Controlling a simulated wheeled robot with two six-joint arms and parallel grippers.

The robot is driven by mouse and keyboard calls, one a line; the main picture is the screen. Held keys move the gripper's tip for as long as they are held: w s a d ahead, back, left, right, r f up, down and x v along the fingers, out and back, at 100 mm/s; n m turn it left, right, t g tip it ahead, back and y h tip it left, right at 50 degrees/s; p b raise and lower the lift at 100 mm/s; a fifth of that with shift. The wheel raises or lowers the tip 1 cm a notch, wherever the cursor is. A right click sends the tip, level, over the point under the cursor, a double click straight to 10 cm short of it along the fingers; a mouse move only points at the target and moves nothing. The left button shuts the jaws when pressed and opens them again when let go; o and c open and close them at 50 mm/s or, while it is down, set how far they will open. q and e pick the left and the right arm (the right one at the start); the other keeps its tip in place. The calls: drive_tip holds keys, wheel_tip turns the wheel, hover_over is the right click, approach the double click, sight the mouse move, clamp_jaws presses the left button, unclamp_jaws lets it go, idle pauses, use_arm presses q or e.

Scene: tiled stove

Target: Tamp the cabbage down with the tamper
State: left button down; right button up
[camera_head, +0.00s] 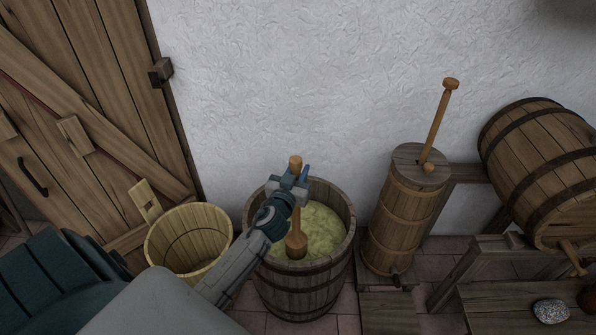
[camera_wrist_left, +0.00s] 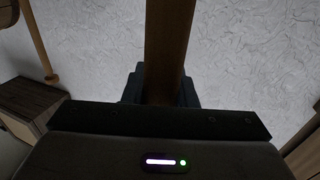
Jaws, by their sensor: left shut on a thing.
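The cabbage (camera_head: 323,228) is a pale green mass inside a dark wooden barrel (camera_head: 302,290) in the middle of the head view. My left gripper (camera_head: 293,184) is shut on the wooden tamper (camera_head: 297,243) by its shaft. The tamper is roughly upright over the barrel, with its thick end low inside it, at the cabbage's left side. I cannot tell whether that end touches the cabbage. In the left wrist view the tamper's shaft (camera_wrist_left: 167,45) stands between the dark fingers. My right gripper is not in view.
A light wooden tub (camera_head: 188,238) stands left of the barrel. A butter churn (camera_head: 403,215) with a stick stands close on the right. A keg (camera_head: 540,165) lies on a rack at far right. A white wall (camera_head: 330,80) is behind, and a wooden door (camera_head: 85,110) is at left.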

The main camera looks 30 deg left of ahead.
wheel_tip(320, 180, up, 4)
drive_tip(key=p, duration=0.3)
drive_tip(key=shift+p, duration=0.4)
